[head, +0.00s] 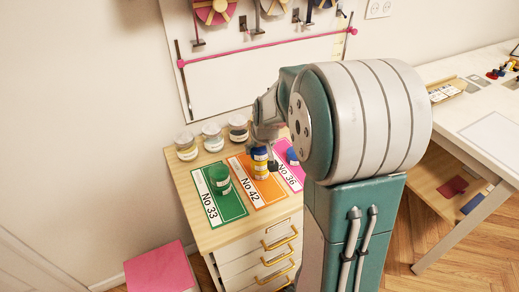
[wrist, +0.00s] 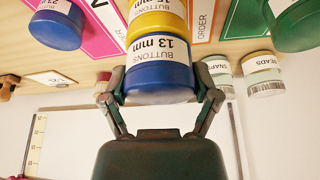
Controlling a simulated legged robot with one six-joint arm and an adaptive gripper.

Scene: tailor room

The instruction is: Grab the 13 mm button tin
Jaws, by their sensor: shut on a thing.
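The 13 mm button tin (wrist: 160,80) is blue with a white label. My gripper (wrist: 162,97) is shut on it, one finger at each side, in the wrist view, which shows the scene upside down. A yellow tin (wrist: 157,22) is directly below the blue one, with no clear gap between them. In the head view the blue tin (head: 260,152) and the yellow tin (head: 261,168) are stacked over the orange No 42 card (head: 265,190). My arm partly hides the fingers there.
A green tin (head: 219,182) stands on the green No 33 card (head: 225,207). Another blue tin (head: 292,156) is on the pink No 36 card (head: 291,178). Several glass jars (head: 212,139) line the cabinet's back edge near the wall. A pink box (head: 160,270) is at lower left.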

